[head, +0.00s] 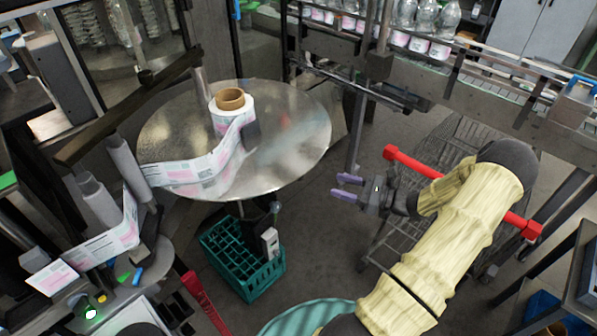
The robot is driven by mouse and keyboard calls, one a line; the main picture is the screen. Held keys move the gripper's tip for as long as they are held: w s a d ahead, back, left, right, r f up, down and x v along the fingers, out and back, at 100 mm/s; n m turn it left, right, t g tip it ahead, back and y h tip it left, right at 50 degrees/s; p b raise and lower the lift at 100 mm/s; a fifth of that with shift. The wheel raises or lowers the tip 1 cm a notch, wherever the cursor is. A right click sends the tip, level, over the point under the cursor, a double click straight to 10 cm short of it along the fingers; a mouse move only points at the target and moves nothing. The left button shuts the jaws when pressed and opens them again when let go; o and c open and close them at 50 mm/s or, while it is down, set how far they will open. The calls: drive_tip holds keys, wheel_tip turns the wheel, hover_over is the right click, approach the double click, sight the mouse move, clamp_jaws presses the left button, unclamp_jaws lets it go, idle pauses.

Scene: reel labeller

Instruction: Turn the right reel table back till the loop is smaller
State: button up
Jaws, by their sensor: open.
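The reel table (296,125) is a round, shiny metal disc left of the picture's middle. A label reel (231,112) with a brown core stands on it. The label web runs from the reel to the left and hangs in a loop (190,176) over the table's front left part. It passes on to pale rollers (100,203) at the left. My gripper (348,188) is open and empty, its purple fingers pointing left. It is apart from the table, to the right of and lower than its right rim in the picture.
A teal crate (245,262) stands on the floor under the table. A wire cart with a red handle (410,165) is behind my arm. A conveyor with bottles (425,45) runs along the back right. Grey floor shows between table and gripper.

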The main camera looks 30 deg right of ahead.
sight(298, 174)
drive_tip(key=p+x, duration=0.4)
drive_tip(key=x, duration=0.9)
drive_tip(key=shift+w+a, duration=0.15)
drive_tip(key=shift+a, duration=0.1)
clamp_jaws()
